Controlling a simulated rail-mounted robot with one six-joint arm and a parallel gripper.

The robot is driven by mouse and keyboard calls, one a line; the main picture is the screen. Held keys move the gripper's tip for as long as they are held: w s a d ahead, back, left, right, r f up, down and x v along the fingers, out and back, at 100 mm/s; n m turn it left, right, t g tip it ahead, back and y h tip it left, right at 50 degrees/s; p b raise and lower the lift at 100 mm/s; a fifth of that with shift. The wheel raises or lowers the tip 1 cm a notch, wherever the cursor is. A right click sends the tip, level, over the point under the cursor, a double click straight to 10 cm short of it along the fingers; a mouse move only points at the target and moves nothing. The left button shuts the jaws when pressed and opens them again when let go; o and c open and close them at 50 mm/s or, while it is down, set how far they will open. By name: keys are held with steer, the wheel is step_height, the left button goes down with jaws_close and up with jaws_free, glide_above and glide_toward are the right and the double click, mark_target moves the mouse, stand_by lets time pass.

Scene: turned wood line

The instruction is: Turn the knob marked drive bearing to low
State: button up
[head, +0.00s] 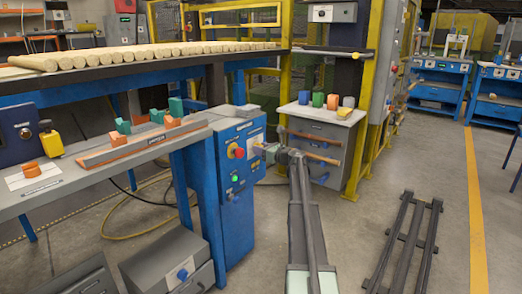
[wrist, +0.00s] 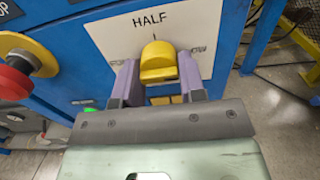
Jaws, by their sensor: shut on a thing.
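A yellow knob (wrist: 158,60) sits on a white label plate (wrist: 110,38) on a blue cabinet. The word HALF shows above the knob, with a short mark under it. A word at the plate's right is partly hidden; only its end, "OW", can be made out. The name "drive bearing" is not readable. My gripper (wrist: 160,82) has one purple-grey finger on each side of the knob and is shut on it. The knob's top faces HALF. In the head view my gripper (head: 270,152) reaches the right face of the blue cabinet (head: 232,210).
A red button (wrist: 14,80) with a yellow collar is left of the knob, near my gripper. A green button (head: 236,178) is below it. A bench (head: 130,160) with orange and green pieces stands left. A grey cabinet (head: 335,135) stands behind my arm. Floor at right holds a dark rail frame (head: 405,235).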

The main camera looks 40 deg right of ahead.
steer(key=shift+s, duration=0.1)
steer(key=o, duration=0.9)
steer(key=v, duration=1)
steer(key=shift+s+d, duration=0.1)
steer(key=shift+s, duration=0.25)
